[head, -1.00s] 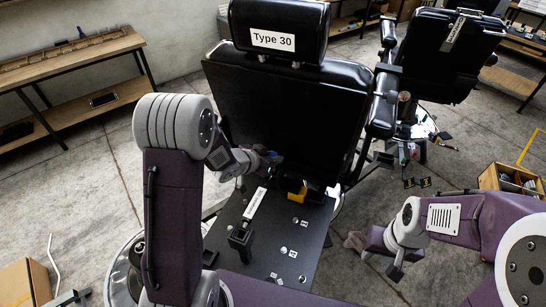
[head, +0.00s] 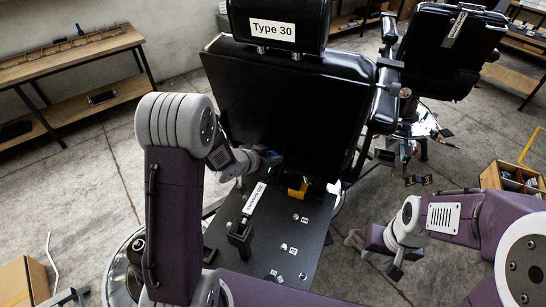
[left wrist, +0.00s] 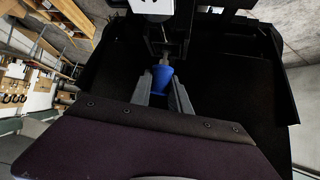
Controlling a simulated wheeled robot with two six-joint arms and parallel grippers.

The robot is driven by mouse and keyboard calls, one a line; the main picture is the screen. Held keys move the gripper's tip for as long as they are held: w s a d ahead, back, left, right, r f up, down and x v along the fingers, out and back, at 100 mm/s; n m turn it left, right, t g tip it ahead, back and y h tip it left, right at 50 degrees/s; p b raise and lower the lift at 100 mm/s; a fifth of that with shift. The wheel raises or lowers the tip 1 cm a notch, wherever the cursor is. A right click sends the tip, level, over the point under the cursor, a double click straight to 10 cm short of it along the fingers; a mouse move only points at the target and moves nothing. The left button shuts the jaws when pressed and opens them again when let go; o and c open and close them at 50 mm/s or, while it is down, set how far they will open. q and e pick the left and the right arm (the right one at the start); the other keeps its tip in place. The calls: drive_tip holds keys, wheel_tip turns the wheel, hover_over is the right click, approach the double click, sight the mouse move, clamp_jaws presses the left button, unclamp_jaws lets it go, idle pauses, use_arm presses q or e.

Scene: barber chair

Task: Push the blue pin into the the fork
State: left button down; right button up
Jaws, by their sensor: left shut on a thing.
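In the left wrist view, the blue pin (left wrist: 162,78) sits between the two fingers of my left gripper (left wrist: 163,88), which is shut on it. A metal fork-like part (left wrist: 166,46) lies just beyond the pin, in line with it. I cannot tell whether the pin touches or enters it. In the head view, my left gripper (head: 270,159) is low in front of the black chair backrest (head: 285,100), and the pin is hard to make out. My right gripper (head: 374,256) is open and empty, above the floor to the right of the chair.
A dark plate (head: 270,238) with a white label strip, a yellow part (head: 298,189) and small white tags lies below the backrest. A second black chair (head: 435,55) stands behind to the right. A wooden box (head: 512,178) is at the right, and a bench (head: 70,60) at the left.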

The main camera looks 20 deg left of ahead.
use_arm(q)
drive_tip(key=shift+f+b, duration=1.1)
drive_tip(key=shift+f, duration=0.35)
drive_tip(key=c, duration=1.1)
unclamp_jaws()
drive_tip(key=shift+c, duration=0.2)
drive_tip(key=shift+a, duration=0.15)
drive_tip(key=v, duration=0.9)
drive_tip(key=shift+w, duration=0.1)
drive_tip(key=shift+a, duration=0.1)
